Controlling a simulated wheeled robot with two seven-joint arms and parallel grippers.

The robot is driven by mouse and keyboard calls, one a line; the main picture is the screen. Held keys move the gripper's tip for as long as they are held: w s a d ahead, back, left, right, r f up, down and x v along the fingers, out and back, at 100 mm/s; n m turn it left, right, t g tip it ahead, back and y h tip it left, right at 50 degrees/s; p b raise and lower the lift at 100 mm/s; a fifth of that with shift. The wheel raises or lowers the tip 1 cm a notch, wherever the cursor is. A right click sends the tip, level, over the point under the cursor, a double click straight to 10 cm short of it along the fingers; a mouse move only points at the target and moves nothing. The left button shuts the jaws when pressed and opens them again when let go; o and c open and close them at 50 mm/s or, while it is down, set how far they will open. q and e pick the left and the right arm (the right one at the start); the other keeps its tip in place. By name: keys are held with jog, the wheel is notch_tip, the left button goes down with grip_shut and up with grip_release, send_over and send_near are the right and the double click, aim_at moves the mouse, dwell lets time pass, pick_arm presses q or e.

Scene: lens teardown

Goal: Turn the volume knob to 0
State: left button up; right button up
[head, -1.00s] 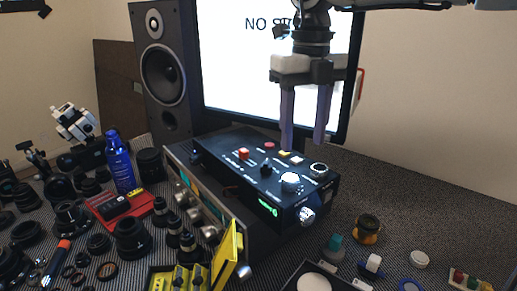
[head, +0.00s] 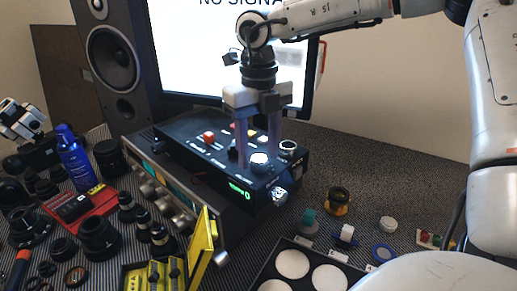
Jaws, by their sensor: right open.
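The black control box (head: 205,150) sits on a metal-fronted unit in the middle of the head view. On its top are a silver knob (head: 260,161) near the front edge, a ringed dial (head: 288,147) and coloured buttons. A second silver knob (head: 279,194) is on its front face, beside a small green display (head: 240,190) that seems to end in 0. I cannot read which knob is the volume one. My right gripper (head: 258,158) points down, open, with its fingertips on either side of the top silver knob. I cannot tell whether they touch it.
A monitor (head: 185,50) and a speaker (head: 112,60) stand behind the box. Lenses, a red tray (head: 85,208), a blue bottle (head: 75,160) and an open yellow case (head: 203,240) crowd the left. Small jars and a white-disc tray (head: 262,268) lie at front right.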

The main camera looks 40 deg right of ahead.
jog(key=c, duration=1)
jog(key=shift+c, duration=0.2)
jog(key=shift+n, duration=0.4)
jog(key=n+b, duration=0.1)
jog(key=n, duration=0.3)
jog(key=shift+n, duration=0.3)
jog(key=n, duration=0.6)
jog(key=shift+a, duration=0.15)
jog(key=shift+n, duration=0.4)
jog(key=o, duration=1)
